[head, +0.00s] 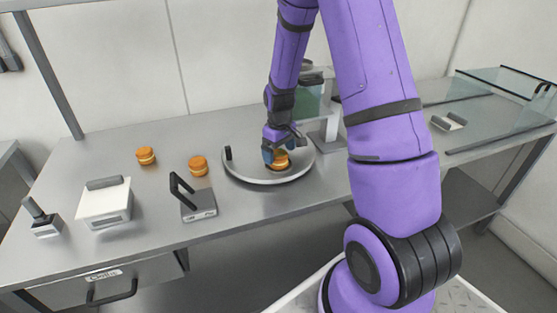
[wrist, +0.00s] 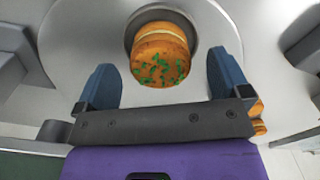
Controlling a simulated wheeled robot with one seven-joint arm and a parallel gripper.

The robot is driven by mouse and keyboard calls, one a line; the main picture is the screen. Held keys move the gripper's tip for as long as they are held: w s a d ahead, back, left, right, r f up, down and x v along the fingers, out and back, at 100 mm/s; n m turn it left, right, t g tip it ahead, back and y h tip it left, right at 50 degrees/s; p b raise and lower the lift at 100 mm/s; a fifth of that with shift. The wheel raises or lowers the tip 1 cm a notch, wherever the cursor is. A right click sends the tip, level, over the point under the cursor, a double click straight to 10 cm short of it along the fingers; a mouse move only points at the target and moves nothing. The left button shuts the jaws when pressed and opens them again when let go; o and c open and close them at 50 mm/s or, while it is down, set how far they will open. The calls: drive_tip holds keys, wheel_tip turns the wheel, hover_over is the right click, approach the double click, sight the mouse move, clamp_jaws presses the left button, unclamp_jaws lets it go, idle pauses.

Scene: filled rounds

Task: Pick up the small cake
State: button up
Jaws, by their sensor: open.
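A small round cake (head: 279,157), orange-brown with a pale middle layer, sits at the centre of a round grey tray (head: 240,177) on the metal counter. In the wrist view the cake (wrist: 160,55) shows green bits on its face and lies in a dark round recess of the tray (wrist: 75,45). My gripper (head: 279,151) is over the tray, right at the cake. In the wrist view my gripper (wrist: 164,85) is open, with one blue finger on each side of the cake and gaps between. Whether the fingers touch it cannot be seen in the head view.
Two similar cakes, one nearer (head: 198,165) and one farther left (head: 146,155), stand on the counter. A black-handled device (head: 198,205), a white box (head: 104,205) and a handled tool (head: 44,222) stand left. A green-panelled stand (head: 308,100) is behind the tray.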

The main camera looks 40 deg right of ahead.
drive_tip(key=shift+f, duration=1.25)
drive_tip(key=c, duration=0.8)
drive_tip(key=shift+o, duration=0.3)
drive_tip(key=shift+r, duration=0.1)
